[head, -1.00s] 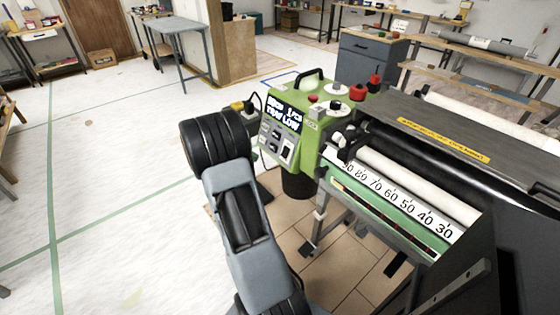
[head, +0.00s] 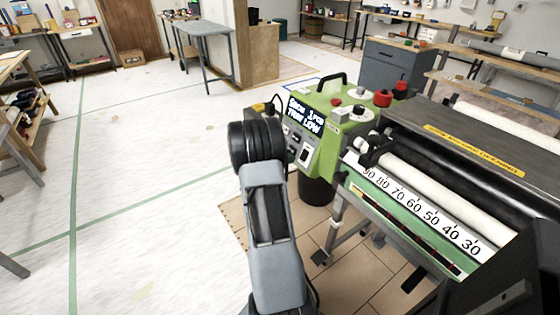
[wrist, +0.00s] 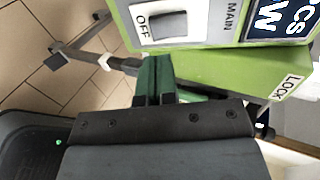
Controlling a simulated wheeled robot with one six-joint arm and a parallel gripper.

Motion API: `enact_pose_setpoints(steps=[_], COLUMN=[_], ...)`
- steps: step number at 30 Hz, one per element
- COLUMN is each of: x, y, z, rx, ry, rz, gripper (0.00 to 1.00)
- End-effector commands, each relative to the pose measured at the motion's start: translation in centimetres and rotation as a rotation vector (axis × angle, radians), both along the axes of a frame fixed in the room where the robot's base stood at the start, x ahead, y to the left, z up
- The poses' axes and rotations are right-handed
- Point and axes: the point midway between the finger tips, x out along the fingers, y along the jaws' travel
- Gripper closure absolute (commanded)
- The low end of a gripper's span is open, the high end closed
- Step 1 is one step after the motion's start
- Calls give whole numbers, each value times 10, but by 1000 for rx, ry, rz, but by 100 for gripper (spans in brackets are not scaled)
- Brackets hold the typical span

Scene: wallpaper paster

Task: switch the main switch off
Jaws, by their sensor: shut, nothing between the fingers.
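The green control box (head: 322,160) of the pasting machine stands right of my arm in the head view. Its main switch (head: 305,154) is a dark rocker on a white plate. In the wrist view the main switch (wrist: 169,24) is large at the top, with "OFF" printed at its left end and "MAIN" to its right. My gripper (wrist: 154,62) is shut and empty, its dark green fingers just below the switch plate in the picture. I cannot tell whether they touch the panel. In the head view my arm hides the gripper and part of the panel.
The box also carries a display (head: 305,117), red knobs (head: 383,98) and a black handle (head: 331,80). The machine's rollers and numbered scale (head: 425,214) extend right. A "LOCK" label (wrist: 291,88) shows in the wrist view. Open floor (head: 150,190) lies left.

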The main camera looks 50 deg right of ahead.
Motion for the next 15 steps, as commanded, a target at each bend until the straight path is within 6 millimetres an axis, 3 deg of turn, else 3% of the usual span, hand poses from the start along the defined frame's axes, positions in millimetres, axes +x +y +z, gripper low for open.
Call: enact_pose_setpoints(steps=[6, 15], x=[-10, -15], y=[-28, -44], z=[-16, -23], rx=[0, 1], ry=[0, 0], rz=[-2, 0], gripper=[100, 100])
